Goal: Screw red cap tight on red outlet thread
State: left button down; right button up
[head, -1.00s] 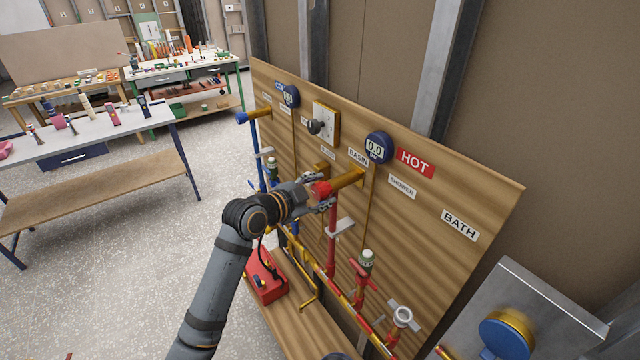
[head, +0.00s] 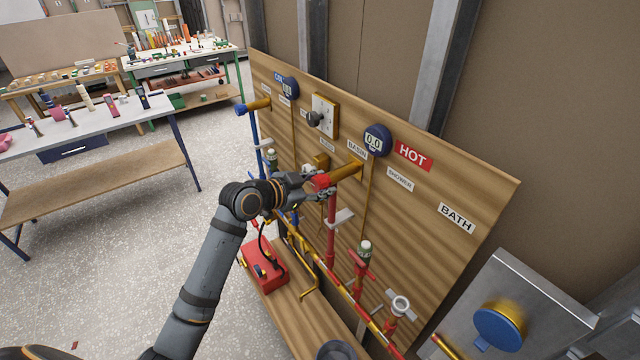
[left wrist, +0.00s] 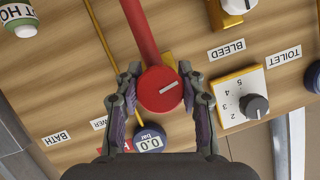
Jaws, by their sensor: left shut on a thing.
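The red cap (left wrist: 160,90) has a pale mark on its round face and sits at the end of the brass outlet (head: 346,172) on the board. In the head view the cap (head: 322,181) is partly covered by my fingers. My left gripper (head: 318,186) comes in from the left and is shut on the cap. In the left wrist view the two fingers of the left gripper (left wrist: 160,98) stand on either side of the cap. The outlet's thread is hidden behind the cap. My right gripper is not in view.
A red vertical pipe (head: 331,225) runs down below the outlet. A red toolbox (head: 263,265) sits on the ledge below.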

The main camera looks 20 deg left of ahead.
aim_at(314, 184)
pick_arm(q)
jog(key=shift+r+m+t+b, duration=0.1)
jog(key=shift+m+t+b, duration=0.2)
jog(key=shift+m+b, duration=0.55)
jog(key=c, duration=1.2)
grip_release()
jog(key=shift+r+y, duration=0.15)
jog(key=shift+y, duration=0.15)
jog(key=o, duration=0.5)
jog(key=shift+w, duration=0.15)
jog(key=shift+a, duration=0.1)
jog(key=shift+s+a, duration=0.15)
jog(key=shift+s, duration=0.25)
jog(key=v, duration=0.5)
jog(key=shift+s+a, duration=0.3)
jog(key=shift+a, duration=0.05)
jog(key=shift+s+r, duration=0.25)
jog(key=shift+s, duration=0.15)
